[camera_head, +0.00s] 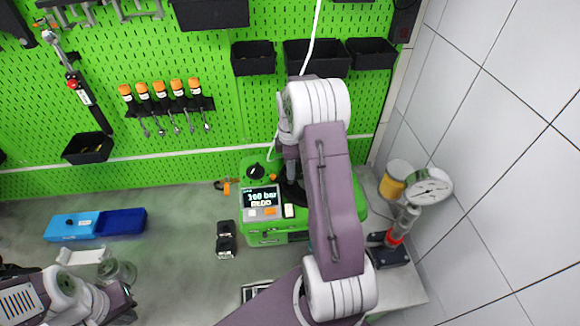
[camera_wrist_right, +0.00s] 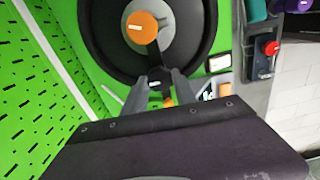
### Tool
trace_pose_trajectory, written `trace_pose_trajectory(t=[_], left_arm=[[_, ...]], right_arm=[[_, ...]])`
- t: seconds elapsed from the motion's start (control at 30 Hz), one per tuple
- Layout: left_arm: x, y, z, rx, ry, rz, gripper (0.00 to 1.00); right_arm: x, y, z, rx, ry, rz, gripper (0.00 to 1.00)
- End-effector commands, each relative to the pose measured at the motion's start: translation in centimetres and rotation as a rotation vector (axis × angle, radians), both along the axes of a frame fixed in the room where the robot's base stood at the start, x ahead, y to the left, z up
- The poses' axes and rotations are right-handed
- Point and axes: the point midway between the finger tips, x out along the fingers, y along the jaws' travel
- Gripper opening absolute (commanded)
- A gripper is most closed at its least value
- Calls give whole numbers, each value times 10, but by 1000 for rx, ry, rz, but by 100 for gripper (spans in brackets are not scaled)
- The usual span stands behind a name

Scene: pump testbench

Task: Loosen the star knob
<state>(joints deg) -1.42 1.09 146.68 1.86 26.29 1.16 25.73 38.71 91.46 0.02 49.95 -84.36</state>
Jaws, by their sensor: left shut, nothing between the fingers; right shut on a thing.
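In the head view my right arm covers this spot. A large black round part with an orange-capped hub (camera_wrist_right: 142,27) lies just beyond the fingertips. My left gripper (camera_head: 124,302) is shut and empty at the lower left, away from the testbench.
A black knob (camera_head: 257,171) sits on the testbench's upper left. A gauge (camera_head: 430,187) stands to the right near the tiled wall. Tools hang on the green pegboard (camera_head: 200,60).

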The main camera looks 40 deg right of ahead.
Motion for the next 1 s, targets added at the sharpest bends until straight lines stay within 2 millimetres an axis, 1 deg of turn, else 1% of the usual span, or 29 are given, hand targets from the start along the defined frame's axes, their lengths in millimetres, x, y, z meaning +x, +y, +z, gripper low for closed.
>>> trace_pose_trajectory(t=[0.03,0.3,0.67,0.7,0.77,0.8,1.0], left_arm=[[0,0,1,0,0,0,0],[0,0,1,0,0,0,0],[0,0,1,0,0,0,0],[0,0,1,0,0,0,0],[0,0,1,0,0,0,0],[0,0,1,0,0,0,0],[0,0,1,0,0,0,0]], right_arm=[[3,-2,4,-7,-11,14,0],[3,-2,4,-7,-12,57,0],[3,-3,4,-9,-12,61,0],[3,-3,4,-9,-12,61,36],[3,-2,4,-8,-11,61,52],[3,-2,4,-7,-10,60,55],[2,-1,2,-3,-6,60,55]])
